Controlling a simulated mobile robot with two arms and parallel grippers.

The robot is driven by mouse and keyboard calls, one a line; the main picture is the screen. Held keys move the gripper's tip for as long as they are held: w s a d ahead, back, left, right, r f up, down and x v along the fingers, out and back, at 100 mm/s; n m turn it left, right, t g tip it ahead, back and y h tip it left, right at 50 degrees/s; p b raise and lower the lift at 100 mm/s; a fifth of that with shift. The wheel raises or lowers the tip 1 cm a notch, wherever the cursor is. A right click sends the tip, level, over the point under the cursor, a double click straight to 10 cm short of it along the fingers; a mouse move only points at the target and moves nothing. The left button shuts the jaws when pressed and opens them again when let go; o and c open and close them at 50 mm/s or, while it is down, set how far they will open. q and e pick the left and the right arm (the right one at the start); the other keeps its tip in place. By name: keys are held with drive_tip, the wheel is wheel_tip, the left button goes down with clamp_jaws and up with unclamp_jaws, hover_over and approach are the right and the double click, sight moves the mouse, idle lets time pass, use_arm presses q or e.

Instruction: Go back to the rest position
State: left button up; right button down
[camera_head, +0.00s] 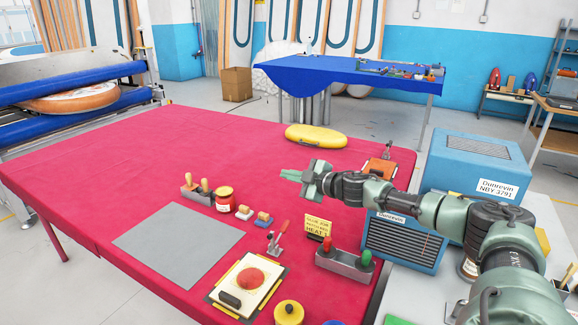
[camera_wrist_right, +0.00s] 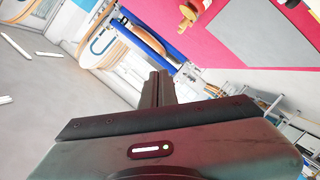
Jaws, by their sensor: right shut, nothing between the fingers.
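My right gripper (camera_head: 291,175) reaches in from the right in the head view, held above the red table (camera_head: 120,160). It points left and its fingers are together with nothing between them. In the right wrist view its fingers (camera_wrist_right: 157,88) show as a dark closed pair in the middle. My left gripper is not in the head view.
A blue machine (camera_head: 404,240) stands below my right arm. Blue rollers (camera_head: 70,75) are at the far left. The table's left part is clear.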

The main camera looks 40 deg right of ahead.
drive_tip(key=shift+r, duration=0.85)
